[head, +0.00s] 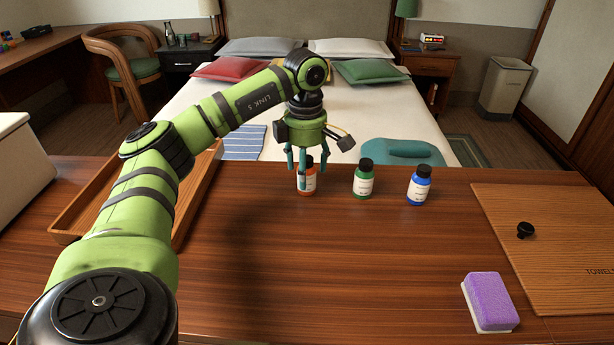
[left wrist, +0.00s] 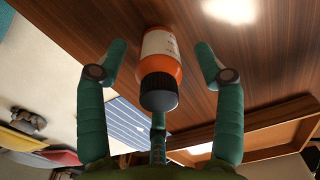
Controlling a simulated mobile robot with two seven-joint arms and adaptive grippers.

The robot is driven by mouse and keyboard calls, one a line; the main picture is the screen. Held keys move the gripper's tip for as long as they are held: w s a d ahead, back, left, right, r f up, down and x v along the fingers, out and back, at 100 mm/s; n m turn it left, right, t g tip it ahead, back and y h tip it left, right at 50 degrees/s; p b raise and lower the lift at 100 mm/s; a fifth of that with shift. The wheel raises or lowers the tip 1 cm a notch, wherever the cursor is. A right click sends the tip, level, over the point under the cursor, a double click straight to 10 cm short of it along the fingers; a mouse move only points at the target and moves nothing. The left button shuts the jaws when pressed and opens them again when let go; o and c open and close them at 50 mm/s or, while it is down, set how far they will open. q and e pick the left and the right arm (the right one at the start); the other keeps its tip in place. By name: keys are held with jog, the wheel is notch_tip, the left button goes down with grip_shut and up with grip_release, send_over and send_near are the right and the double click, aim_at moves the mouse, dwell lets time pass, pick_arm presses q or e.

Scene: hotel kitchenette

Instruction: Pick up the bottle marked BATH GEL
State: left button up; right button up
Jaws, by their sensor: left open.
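Three small bottles with black caps and white labels stand upright in a row on the wooden counter: an orange one (head: 309,184), a green one (head: 363,182) and a blue one (head: 419,189). The print on their labels is too small to read, so I cannot tell which is marked BATH GEL. My left gripper (head: 304,172) points down at the orange bottle, its fingers open around the cap and upper body. In the left wrist view the orange bottle (left wrist: 160,62) lies between the spread fingers of the left gripper (left wrist: 161,52), with gaps at both sides. My right gripper is out of view.
A wooden tray (head: 68,222) lies on the left, partly behind my arm. A purple and white sponge (head: 488,302) and a wooden panel (head: 560,265) with a black knob (head: 525,230) are on the right. The middle front counter is clear. A bed (head: 350,105) stands beyond.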

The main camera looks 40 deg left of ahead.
pick_arm(q)
jog(key=shift+f, duration=1.35)
jog(key=c, duration=1.3)
jog(key=shift+o, duration=0.2)
